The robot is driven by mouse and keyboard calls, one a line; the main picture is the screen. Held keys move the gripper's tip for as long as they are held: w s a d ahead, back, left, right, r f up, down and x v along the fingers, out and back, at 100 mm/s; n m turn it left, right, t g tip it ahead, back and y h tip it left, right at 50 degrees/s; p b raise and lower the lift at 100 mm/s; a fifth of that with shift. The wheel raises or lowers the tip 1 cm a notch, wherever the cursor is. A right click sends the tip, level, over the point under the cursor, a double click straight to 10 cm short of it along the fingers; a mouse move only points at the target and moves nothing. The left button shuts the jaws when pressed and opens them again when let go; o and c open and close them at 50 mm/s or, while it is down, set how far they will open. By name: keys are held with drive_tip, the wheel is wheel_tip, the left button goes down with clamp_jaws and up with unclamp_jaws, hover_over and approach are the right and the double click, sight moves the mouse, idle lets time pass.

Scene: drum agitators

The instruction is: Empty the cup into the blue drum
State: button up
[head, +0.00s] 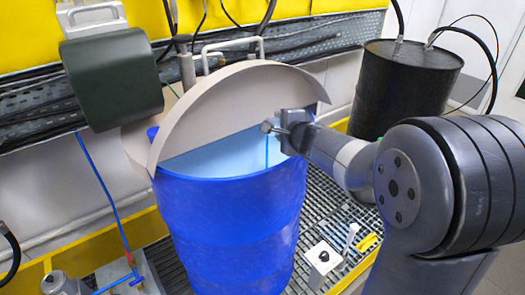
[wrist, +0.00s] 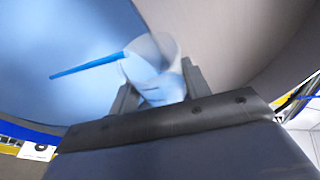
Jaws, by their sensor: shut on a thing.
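The blue drum (head: 228,215) stands upright in the middle of the head view, its top partly covered by a tilted beige half lid (head: 235,105). My gripper (head: 280,128) is over the drum's opening near the right rim, shut on a small pale cup. In the wrist view the cup (wrist: 160,62) sits between the fingers of my gripper (wrist: 156,86), blurred and tipped. A thin blue streak (head: 267,152) runs straight down from the cup into the drum, like pouring liquid. It also shows in the wrist view (wrist: 88,66). How much is left in the cup cannot be seen.
A dark green motor housing (head: 112,75) hangs at the upper left. A black drum (head: 400,88) with hoses stands at the back right. A white box (head: 321,260) and small tools lie on the grating right of the blue drum. Blue pipes run at the left.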

drive_tip(key=shift+s+a+n+b, duration=0.2)
drive_tip(key=shift+n+b, duration=0.1)
drive_tip(key=shift+b, duration=0.7)
drive_tip(key=shift+s+a+r+n+t+h+b, duration=0.1)
drive_tip(key=shift+r+n+t+h+b, duration=0.2)
drive_tip(key=shift+b, duration=0.8)
drive_tip(key=shift+a+r+n+t+b, duration=0.1)
drive_tip(key=shift+n+t+b, duration=0.25)
drive_tip(key=shift+b, duration=0.7)
